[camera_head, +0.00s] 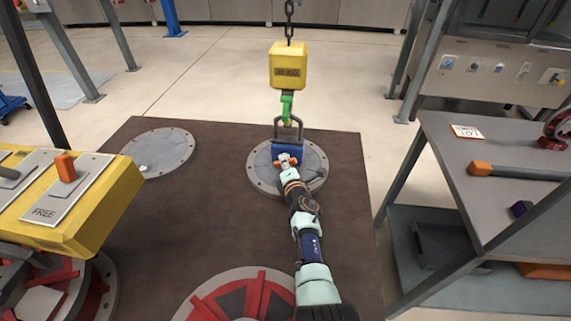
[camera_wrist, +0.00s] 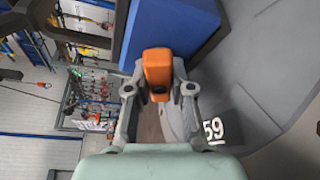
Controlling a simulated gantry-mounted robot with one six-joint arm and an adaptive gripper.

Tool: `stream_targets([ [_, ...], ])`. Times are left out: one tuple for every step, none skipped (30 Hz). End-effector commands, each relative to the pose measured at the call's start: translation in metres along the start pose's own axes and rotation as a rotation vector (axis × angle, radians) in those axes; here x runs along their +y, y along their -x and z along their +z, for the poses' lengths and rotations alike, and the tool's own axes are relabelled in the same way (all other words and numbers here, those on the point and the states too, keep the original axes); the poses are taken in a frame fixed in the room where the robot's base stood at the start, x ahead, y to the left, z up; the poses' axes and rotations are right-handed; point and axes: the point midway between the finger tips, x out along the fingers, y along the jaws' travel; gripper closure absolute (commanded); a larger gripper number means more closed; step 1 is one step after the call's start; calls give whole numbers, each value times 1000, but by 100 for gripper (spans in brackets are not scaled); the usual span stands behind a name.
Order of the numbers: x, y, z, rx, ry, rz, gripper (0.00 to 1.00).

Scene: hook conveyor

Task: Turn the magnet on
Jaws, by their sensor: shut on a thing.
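The magnet (camera_head: 299,158) is a blue block with a grey shackle (camera_head: 288,127) on top. It stands on a round grey metal plate (camera_head: 313,178). A green hook (camera_head: 286,106) under a yellow hoist block (camera_head: 289,65) meets the shackle; whether it bears load I cannot tell. In the wrist view the magnet's blue side (camera_wrist: 178,25) fills the top, with its orange lever (camera_wrist: 157,62) in front. My gripper (camera_wrist: 158,90) is shut on the orange lever, one finger on each side. In the head view my gripper (camera_head: 286,164) is at the near face of the magnet.
A yellow control box (camera_head: 75,225) marked FREE is at left. A second round plate (camera_head: 157,153) lies behind it. A red and grey round part (camera_head: 245,300) is at the bottom. A grey workbench (camera_head: 455,150) with an orange-ended tool (camera_head: 500,171) stands at right.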

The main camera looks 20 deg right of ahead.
Motion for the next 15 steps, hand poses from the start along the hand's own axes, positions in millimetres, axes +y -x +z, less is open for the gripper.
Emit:
stream_targets([
  [-1,0,0,0,-1,-1,100],
  [-1,0,0,0,-1,-1,100],
  [-1,0,0,0,-1,-1,100],
  [-1,0,0,0,0,-1,100],
  [-1,0,0,0,0,-1,100],
  [-1,0,0,0,0,-2,100],
  [-1,0,0,0,0,-2,100],
  [-1,0,0,0,0,-2,100],
  [-1,0,0,0,0,-2,73],
  [-1,0,0,0,1,-2,68],
  [-1,0,0,0,1,-1,63],
  [0,0,0,0,1,-1,57],
  [0,0,0,0,1,-1,52],
  [0,0,0,0,1,-1,52],
  [0,0,0,0,1,-1,52],
])
